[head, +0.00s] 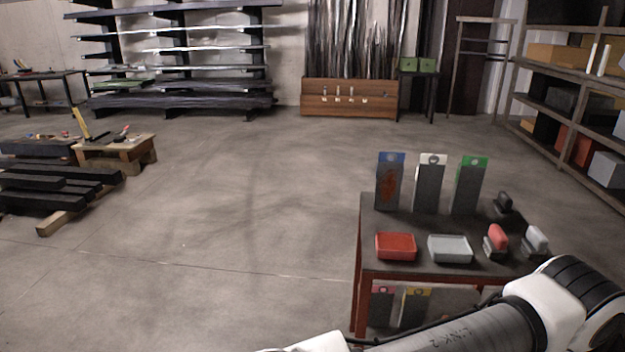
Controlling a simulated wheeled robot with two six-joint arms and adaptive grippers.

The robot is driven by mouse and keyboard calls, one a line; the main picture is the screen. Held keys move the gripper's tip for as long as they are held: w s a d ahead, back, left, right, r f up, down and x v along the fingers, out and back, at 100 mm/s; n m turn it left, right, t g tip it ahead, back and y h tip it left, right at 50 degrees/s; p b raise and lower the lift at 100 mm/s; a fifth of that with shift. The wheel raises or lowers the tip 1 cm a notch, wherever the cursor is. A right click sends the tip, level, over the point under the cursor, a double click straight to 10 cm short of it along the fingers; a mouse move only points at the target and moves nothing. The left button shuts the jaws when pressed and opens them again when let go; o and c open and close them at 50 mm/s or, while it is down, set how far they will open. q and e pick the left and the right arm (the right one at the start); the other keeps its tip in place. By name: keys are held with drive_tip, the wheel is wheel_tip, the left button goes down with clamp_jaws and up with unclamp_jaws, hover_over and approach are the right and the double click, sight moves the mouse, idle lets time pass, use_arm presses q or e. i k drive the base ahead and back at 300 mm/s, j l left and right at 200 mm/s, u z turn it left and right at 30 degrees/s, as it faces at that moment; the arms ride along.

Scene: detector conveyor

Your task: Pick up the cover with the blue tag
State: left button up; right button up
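The cover with the blue tag (389,184) stands upright at the back left of a dark table with red legs (425,213). It is a dark panel with an orange-brown patch on its face. A cover with a white tag (429,186) and a cover with a green tag (469,187) stand to its right, with gaps between them. A link of one of my arms crosses the bottom right, in front of the table's lower part. Neither of my grippers shows.
A red tray (396,246) and a grey tray (450,249) sit at the table's front. Red, white and black handled items stand at its right. Red- and yellow-tagged panels (414,306) are below. Open floor lies left; a shelf (575,110) stands at right.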

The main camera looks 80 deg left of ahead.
sight(389, 173)
drive_tip(key=u, duration=2)
